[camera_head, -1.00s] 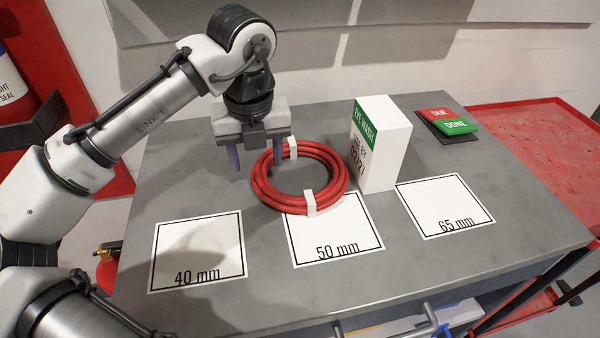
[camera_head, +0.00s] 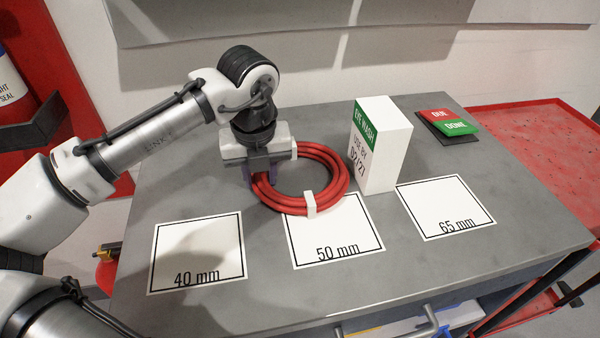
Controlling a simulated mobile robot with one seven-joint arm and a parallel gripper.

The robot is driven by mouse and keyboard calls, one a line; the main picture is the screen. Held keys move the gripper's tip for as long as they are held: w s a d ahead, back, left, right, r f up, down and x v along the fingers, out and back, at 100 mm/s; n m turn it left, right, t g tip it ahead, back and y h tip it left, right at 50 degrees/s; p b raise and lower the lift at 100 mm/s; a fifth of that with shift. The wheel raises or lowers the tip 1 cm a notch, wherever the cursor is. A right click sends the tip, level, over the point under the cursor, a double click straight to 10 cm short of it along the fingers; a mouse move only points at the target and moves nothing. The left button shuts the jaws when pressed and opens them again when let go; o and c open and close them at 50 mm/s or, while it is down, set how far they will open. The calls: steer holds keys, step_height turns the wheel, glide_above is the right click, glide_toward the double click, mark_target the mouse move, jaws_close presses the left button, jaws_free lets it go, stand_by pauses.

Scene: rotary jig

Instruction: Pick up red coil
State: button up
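The red coil (camera_head: 333,194) is a ring of several turns bound with white ties. It lies flat on the grey bench top, its front edge over the top of the 50 mm card (camera_head: 336,238). My gripper (camera_head: 260,178) is down at the coil's left side, pointing downward. Its dark fingers stand close together, one on each side of the coil's left strands, and look shut on them. The gripper body hides the coil's upper left part and the exact contact.
A white and green eye wash box (camera_head: 383,150) stands close to the coil's right. The 40 mm card (camera_head: 198,245) and 65 mm card (camera_head: 445,205) lie bare on the bench. A red and green sign (camera_head: 448,122) sits at the back right. The front bench top is clear.

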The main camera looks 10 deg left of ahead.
jaws_close()
steer(key=shift+r, duration=0.15)
step_height(320, 180, up, 20)
steer(key=p, duration=0.2)
stand_by(0.4)
